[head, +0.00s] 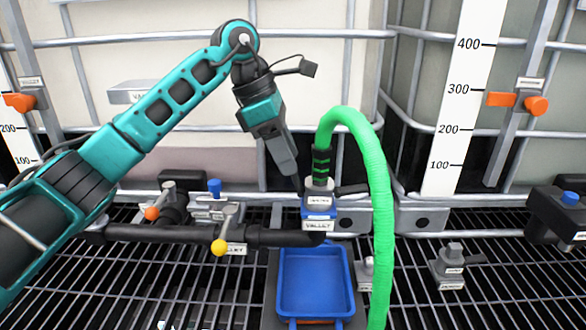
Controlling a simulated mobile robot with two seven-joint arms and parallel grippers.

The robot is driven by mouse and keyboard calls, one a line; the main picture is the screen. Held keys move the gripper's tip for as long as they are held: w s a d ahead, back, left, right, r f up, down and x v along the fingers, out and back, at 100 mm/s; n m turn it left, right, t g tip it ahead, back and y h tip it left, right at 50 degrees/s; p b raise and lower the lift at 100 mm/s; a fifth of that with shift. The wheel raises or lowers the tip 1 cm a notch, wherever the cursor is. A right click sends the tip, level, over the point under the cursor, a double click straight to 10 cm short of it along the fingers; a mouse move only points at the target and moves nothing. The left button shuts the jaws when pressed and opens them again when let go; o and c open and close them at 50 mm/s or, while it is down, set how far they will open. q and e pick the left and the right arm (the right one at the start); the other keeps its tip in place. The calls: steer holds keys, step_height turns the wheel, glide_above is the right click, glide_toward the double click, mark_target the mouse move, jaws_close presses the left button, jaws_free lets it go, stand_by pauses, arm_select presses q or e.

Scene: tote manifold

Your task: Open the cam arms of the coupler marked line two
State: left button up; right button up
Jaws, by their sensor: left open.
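A blue coupler (319,211) with small white labels stands at the right end of the black pipe; I cannot read which line its labels name. A green hose (375,190) rises from its top through a black cuff and bends down to the right. A dark cam arm (352,189) sticks out to the right of the coupler. The left side of the coupler is partly hidden behind my left gripper. My left gripper (297,184) points down, open, with its tip close beside the coupler's upper left; I cannot tell whether it touches. My right gripper is out of view.
A blue tray (316,280) sits below the coupler on the black grating. The black pipe (180,234) carries valves with a yellow knob (219,247) and an orange knob (152,213). A grey fitting (452,262) stands at right. Caged white totes (300,80) close off the back.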

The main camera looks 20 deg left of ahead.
mark_target(296, 178)
arm_select(q)
steer(key=shift+x, duration=1.75)
jaws_close()
